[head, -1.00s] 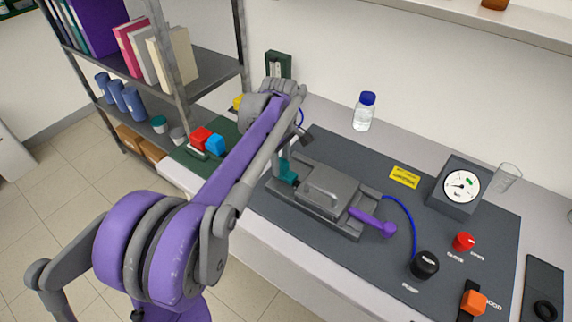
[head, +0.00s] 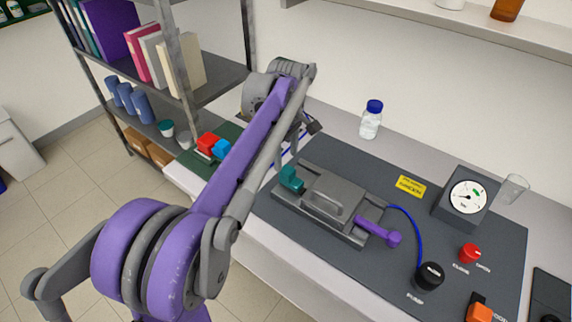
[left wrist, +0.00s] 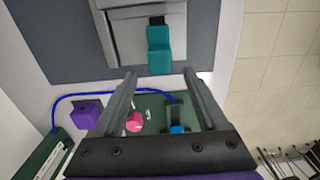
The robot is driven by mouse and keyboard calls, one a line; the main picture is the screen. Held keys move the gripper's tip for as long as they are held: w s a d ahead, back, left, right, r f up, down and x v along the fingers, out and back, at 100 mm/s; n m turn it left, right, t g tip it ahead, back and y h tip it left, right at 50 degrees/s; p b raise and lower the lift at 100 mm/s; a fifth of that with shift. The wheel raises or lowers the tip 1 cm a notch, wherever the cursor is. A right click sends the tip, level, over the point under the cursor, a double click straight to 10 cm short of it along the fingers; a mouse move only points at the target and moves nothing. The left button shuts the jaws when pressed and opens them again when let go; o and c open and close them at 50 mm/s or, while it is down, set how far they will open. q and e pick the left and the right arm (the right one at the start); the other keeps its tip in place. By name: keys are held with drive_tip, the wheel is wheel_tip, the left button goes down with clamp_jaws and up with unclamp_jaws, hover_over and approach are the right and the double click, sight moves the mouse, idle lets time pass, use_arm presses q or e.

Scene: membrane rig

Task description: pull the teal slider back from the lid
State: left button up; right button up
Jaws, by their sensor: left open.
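The teal slider (head: 291,178) sits at the left end of the grey rig, beside the grey lid (head: 345,187). In the left wrist view the slider (left wrist: 159,50) is a stepped teal block, with a small black part between it and the lid (left wrist: 125,32). My left gripper (left wrist: 160,74) is open, its two fingers spread on either side of the slider's near end in that view, with no contact visible. In the head view my left forearm hides part of the gripper, so its exact height over the slider is unclear. My right gripper is not in view.
A purple handle (head: 378,230) projects from the rig's right side. A blue tube (head: 412,219) runs to the black pump knob (head: 430,275). A gauge (head: 466,197) and a red knob (head: 469,253) stand further right. Red and blue blocks (head: 208,143) lie on the green mat left of the rig.

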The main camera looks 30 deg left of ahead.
sight(286, 169)
use_arm(q)
wheel_tip(286, 169, up, 5)
drive_tip(key=shift+r, duration=0.15)
idle(0.5)
drive_tip(key=s+d+f+m+t, duration=0.2)
drive_tip(key=s+d+f+m, duration=0.2)
drive_tip(key=s+f+m, duration=0.1)
drive_tip(key=s+d+f+m+t, duration=0.1)
drive_tip(key=s+d+f+m, duration=0.3)
drive_tip(key=s, duration=0.4)
drive_tip(key=s+d+f+m+t, duration=0.2)
drive_tip(key=s+d+f+m, duration=0.3)
drive_tip(key=s+f+m, duration=0.2)
drive_tip(key=shift+s+d+f+m+t, duration=0.15)
drive_tip(key=shift+m+t, duration=0.15)
drive_tip(key=shift+m, duration=0.2)
